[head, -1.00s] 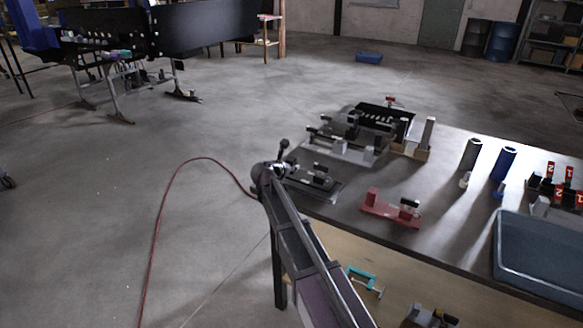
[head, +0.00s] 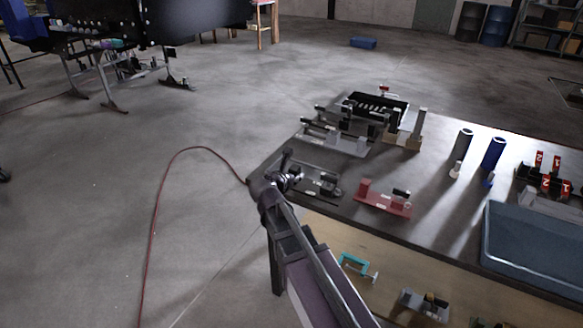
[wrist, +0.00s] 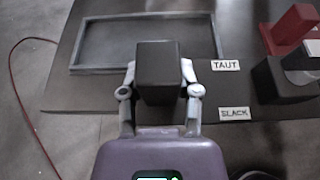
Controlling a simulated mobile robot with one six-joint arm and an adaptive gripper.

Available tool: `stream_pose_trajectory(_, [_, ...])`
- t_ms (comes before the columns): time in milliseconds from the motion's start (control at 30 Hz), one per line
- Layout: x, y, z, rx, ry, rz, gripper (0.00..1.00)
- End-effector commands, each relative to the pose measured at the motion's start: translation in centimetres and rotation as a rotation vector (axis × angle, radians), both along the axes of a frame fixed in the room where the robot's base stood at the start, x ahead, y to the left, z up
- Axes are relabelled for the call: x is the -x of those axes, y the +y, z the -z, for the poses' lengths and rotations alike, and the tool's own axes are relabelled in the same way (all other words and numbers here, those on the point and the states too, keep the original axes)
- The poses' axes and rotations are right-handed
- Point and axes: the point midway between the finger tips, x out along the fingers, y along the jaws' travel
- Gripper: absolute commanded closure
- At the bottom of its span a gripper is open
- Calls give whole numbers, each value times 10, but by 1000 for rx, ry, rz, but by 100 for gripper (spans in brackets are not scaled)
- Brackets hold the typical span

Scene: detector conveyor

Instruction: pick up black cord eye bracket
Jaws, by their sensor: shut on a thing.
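In the wrist view, the black cord eye bracket (wrist: 158,68) shows as a dark block with a flat top. It sits between the two grey fingers of my gripper (wrist: 159,80), which are shut on it from both sides. The bracket's eye and lower parts are hidden. In the head view, my gripper (head: 287,178) is at the table's left edge, and the bracket cannot be told apart clearly there. Whether the bracket touches the table is not clear.
Beyond the bracket is a grey rectangular frame (wrist: 95,68). Labels TAUT (wrist: 225,65) and SLACK (wrist: 234,113) lie to its right. A red bracket (head: 383,199) stands right of my gripper on the dark table (head: 440,195). A blue-grey tray (head: 535,280) is farther right.

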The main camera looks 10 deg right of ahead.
Motion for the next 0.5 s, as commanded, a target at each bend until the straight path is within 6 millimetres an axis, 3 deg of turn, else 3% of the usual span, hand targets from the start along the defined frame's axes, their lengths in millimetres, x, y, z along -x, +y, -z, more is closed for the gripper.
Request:
stream_pose_trajectory(133, [11,-2,-1,2,0,-1,100])
stream_pose_trajectory(500, [13,-1,-2,2,0,-1,100])
